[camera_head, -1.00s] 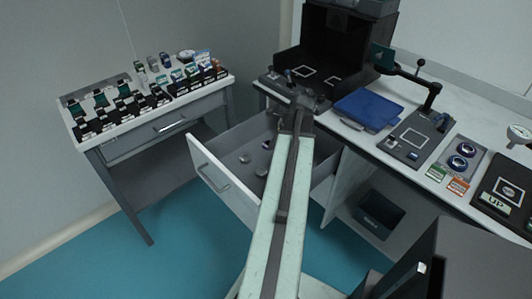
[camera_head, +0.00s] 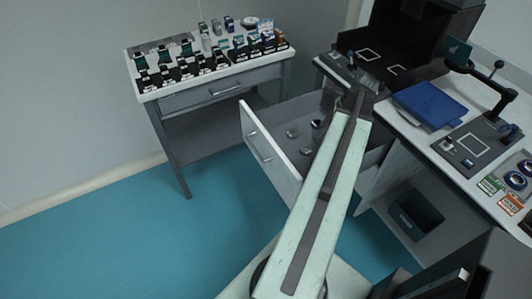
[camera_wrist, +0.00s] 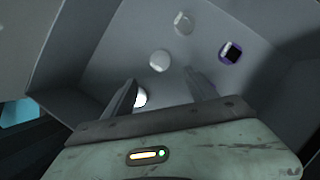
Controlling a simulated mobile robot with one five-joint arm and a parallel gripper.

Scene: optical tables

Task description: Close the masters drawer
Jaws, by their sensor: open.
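The masters drawer, taken to be the open drawer (camera_head: 268,150) under the right-hand table, is pulled well out, with its white front and bar handle (camera_head: 260,148) facing left. Several small round pieces lie in it; the wrist view shows pale discs (camera_wrist: 160,61) and one purple-rimmed piece with a dark square (camera_wrist: 231,52). My gripper (camera_wrist: 155,92) is open above the drawer's interior, its fingers pointing into it, with a pale disc showing beside the left finger. In the head view my arm crosses over the drawer and hides part of its right side. Contact with the drawer cannot be told.
A side table (camera_head: 205,85) with several small boxes and its own shut drawer stands at the left. The right table holds a blue folder (camera_head: 429,105), a black open box (camera_head: 400,45) and devices. A dark bin (camera_head: 416,222) sits on the lower shelf. Teal floor is free at left.

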